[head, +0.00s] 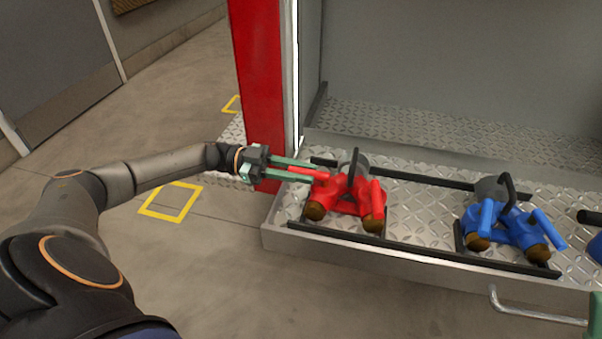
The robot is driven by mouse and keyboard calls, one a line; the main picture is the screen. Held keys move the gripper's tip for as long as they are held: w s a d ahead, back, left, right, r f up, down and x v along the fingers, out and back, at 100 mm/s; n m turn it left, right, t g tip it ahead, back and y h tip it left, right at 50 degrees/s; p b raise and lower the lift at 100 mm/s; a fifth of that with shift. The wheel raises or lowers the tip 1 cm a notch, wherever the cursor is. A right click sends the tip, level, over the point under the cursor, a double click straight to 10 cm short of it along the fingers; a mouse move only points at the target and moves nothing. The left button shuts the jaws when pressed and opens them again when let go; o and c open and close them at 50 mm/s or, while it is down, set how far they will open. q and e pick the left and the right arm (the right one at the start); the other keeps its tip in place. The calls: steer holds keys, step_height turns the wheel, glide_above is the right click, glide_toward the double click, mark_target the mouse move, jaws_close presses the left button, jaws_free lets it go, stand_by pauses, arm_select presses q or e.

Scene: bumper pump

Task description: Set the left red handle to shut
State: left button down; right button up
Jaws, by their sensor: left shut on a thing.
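The red valve body (343,195) sits on the bumper's tread plate, with two brown-capped outlets facing the front. Its left red handle (304,171) points out to the left, across the line of its outlet. Its right red handle (377,199) lies roughly along its outlet. My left gripper (314,173) reaches in from the left and is shut on the left red handle, one green finger on each side. A green piece at the lower right edge looks like a finger of my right gripper (596,314); its jaws are cut off.
A blue twin valve (505,225) stands to the right on the same tread plate (425,224). Black rails edge the valves. A red post (259,85) rises behind my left gripper. A bent metal bar (530,314) sticks out at the lower right. The floor at left is open.

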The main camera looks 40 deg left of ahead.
stand_by(0.3)
arm_select(q)
steer(key=c, duration=0.8)
jaws_free()
steer(key=shift+o, duration=0.2)
steer(key=shift+a, duration=0.1)
steer(key=v, duration=1.2)
steer(key=shift+s, duration=0.15)
steer(key=shift+a, duration=0.1)
